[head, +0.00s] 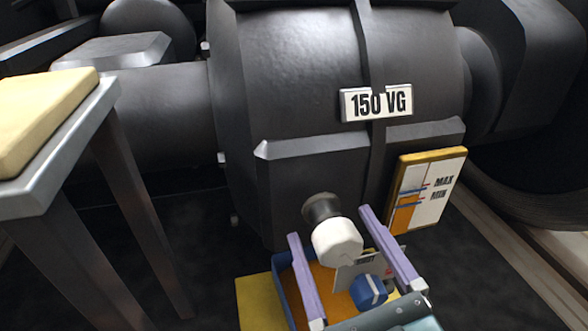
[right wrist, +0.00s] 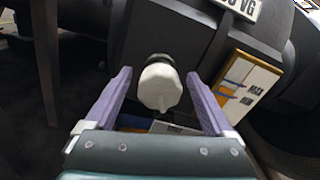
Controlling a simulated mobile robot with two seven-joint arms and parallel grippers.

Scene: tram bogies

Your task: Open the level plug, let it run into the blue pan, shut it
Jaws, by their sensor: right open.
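The white level plug (head: 337,241) sits on a dark neck (head: 322,208) low on the front of the black gear housing; it also shows in the right wrist view (right wrist: 158,88). My right gripper (head: 329,222) is open, with one lilac finger on each side of the plug. In the right wrist view the fingers (right wrist: 158,73) stand apart from the plug with gaps on both sides. The blue pan (head: 285,286) lies below the plug, partly hidden by my gripper. An orange surface shows inside it; I cannot tell whether it is liquid. My left gripper is out of view.
A level card marked MAX and MIN (head: 428,190) stands right of the plug. A plate reading 150 VG (head: 376,102) is above. A yellow mat (head: 257,303) lies under the pan. A metal table (head: 60,145) with a pale yellow block (head: 35,112) stands at left.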

